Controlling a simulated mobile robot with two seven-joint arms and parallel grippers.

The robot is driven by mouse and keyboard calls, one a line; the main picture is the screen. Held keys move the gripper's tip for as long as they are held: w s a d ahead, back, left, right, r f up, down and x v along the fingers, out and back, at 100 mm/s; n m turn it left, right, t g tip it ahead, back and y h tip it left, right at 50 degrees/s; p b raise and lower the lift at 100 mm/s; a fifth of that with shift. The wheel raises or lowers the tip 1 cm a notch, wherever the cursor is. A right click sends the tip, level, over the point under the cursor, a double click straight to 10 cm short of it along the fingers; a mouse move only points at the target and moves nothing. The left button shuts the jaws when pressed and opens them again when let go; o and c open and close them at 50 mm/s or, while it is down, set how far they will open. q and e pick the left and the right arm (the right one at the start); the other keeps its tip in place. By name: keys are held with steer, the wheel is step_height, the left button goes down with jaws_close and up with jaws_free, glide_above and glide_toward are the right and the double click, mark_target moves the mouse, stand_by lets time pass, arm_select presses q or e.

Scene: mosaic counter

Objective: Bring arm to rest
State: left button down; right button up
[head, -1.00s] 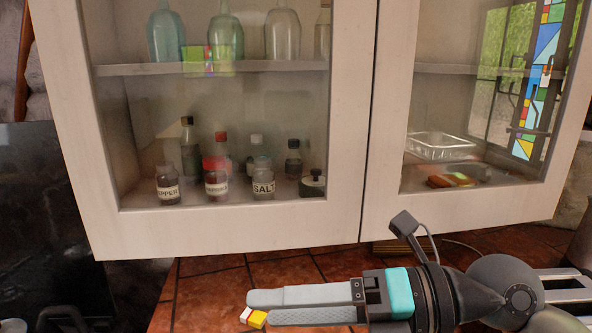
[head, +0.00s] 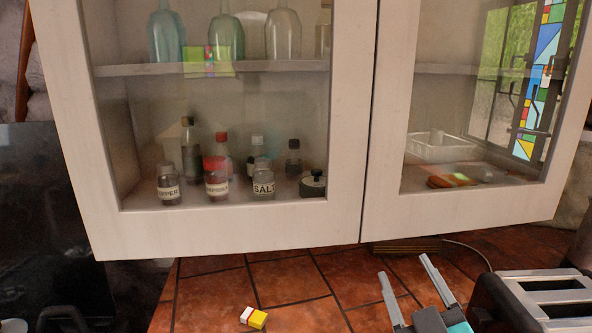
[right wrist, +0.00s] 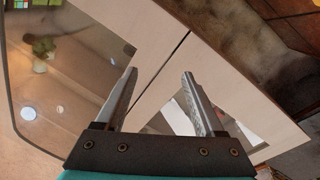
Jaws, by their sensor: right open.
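My right gripper (head: 407,283) is at the lower right of the head view, its two fingers spread apart and pointing up toward the cabinet. Nothing is between the fingers. It also shows in the right wrist view (right wrist: 160,85), open and empty, with pale cabinet door frames beyond it. Most of my right arm is out of the head view. My left gripper is not in view.
A white cabinet (head: 240,232) with closed glass doors hangs above the tiled counter (head: 290,275). Jars and bottles stand inside. A small yellow-and-white block (head: 254,317) lies on the counter. A dark toaster-like appliance (head: 510,318) stands at the lower right, close to my right gripper.

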steer(key=s+f+m+g, duration=0.1)
steer(key=s+f+g, duration=0.2)
steer(key=f, duration=0.2)
steer(key=s+d+f+m+g+h, duration=0.1)
steer(key=s+f+g, duration=0.2)
steer(key=f, duration=0.3)
steer(key=s+d+f+m+g, duration=0.1)
steer(key=s+f+g, duration=0.1)
steer(key=f, duration=0.4)
steer(key=shift+s+f+m+g, duration=0.3)
steer(key=shift+s+g, duration=0.1)
steer(key=shift+s, duration=0.1)
steer(key=s+a+f+g+y, duration=0.1)
steer(key=s+f+g, duration=0.25)
steer(key=s, duration=0.25)
steer(key=s+a+f+g, duration=0.2)
steer(key=s+f+g, duration=0.15)
steer(key=s, duration=0.35)
step_height(320, 180, down, 26)
steer(key=s+b, duration=0.2)
steer(key=s+d+f+g+b, duration=0.1)
steer(key=s+d+f+g, duration=0.1)
steer(key=s+f, duration=1.2)
steer(key=shift+s+d+f+b, duration=0.15)
steer(key=shift+s+d+b, duration=0.15)
steer(key=shift+s+d, duration=0.2)
